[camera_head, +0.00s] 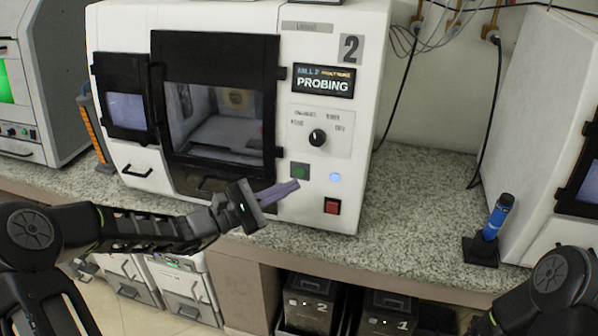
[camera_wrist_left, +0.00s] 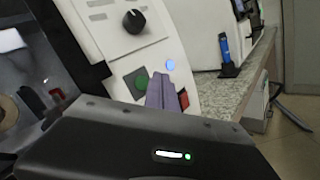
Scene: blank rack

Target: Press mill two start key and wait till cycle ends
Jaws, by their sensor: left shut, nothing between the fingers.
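Mill two (camera_head: 336,205) is a white machine marked 2 on the counter, its dark-framed window door (camera_head: 222,110) closed. Its display (camera_head: 323,81) reads PROBING. The green key (camera_head: 300,171) sits on the front panel below a black knob (camera_head: 317,138), and shows in the left wrist view (camera_wrist_left: 137,82). A blue light (camera_head: 336,177) is lit to its right, with a red button (camera_head: 332,206) below. My left gripper (camera_head: 292,187) is shut and empty, its purple fingers just below the green key; I cannot tell whether they touch the panel. My right gripper is out of view; only part of that arm shows.
A blue cylindrical tool (camera_head: 498,216) stands in a black holder on the speckled counter (camera_head: 420,195) at right. Other white machines stand at left (camera_head: 58,60) and right (camera_head: 540,110). Dark bins (camera_head: 308,303) sit under the counter. Counter between the machines is mostly clear.

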